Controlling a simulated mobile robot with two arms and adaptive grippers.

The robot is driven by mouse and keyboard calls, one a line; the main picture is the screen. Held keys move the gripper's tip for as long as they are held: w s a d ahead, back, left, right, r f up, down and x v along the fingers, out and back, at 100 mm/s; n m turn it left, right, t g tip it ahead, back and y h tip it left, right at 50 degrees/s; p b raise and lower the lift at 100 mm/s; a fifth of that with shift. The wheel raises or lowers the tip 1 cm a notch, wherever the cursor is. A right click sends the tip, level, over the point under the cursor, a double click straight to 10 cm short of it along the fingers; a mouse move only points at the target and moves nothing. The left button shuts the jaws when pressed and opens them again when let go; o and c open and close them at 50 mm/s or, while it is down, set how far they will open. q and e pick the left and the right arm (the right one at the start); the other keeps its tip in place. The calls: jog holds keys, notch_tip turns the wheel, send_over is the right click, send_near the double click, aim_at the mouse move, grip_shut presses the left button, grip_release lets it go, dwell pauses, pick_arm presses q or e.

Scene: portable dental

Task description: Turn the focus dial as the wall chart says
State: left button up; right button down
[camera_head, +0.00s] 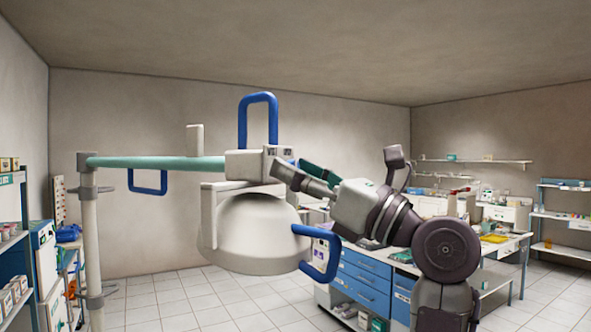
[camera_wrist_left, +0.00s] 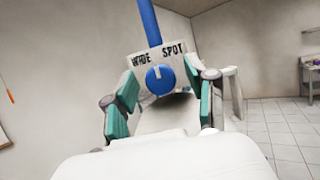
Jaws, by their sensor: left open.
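The focus dial (camera_wrist_left: 160,79) is a round blue knob on the front of the lamp's white head block, below the printed words WIDE and SPOT. A small pale mark shows on the dial, but its exact direction is too small to tell. My left gripper (camera_wrist_left: 160,86) is open, with one teal finger on each side of the dial. I cannot tell whether the fingers touch it. In the head view my left gripper (camera_head: 292,169) is at the lamp's head block (camera_head: 250,164) and hides the dial. My right gripper is not in view. No readable wall chart shows.
The lamp's white dome (camera_head: 255,235) hangs just below the gripper. Blue handles stand above (camera_head: 257,97) and at the right (camera_head: 331,258). A teal boom (camera_head: 155,162) runs left to a white post (camera_head: 92,250). A blue-drawer workbench (camera_head: 362,280) stands behind my arm.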

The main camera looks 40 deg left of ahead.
pick_arm(q)
grip_shut()
jog(key=shift+f+n+g+h+b, duration=0.15)
jog(key=shift+n+g+h+b, duration=0.15)
jog(key=shift+n+g+b, duration=0.5)
jog(key=n+g+b, duration=0.1)
jog(key=n+b, duration=0.1)
jog(key=n, duration=0.1)
jog(key=shift+n+h, duration=0.3)
jog(key=shift+n, duration=0.1)
jog(key=n+g+h, duration=0.1)
jog(key=n, duration=0.3)
jog(key=shift+g+b, duration=0.3)
jog(key=shift+b, duration=0.1)
jog(key=shift+r+n+g+h, duration=0.2)
jog(key=shift+n+g+h, duration=0.3)
jog(key=shift+n, duration=0.5)
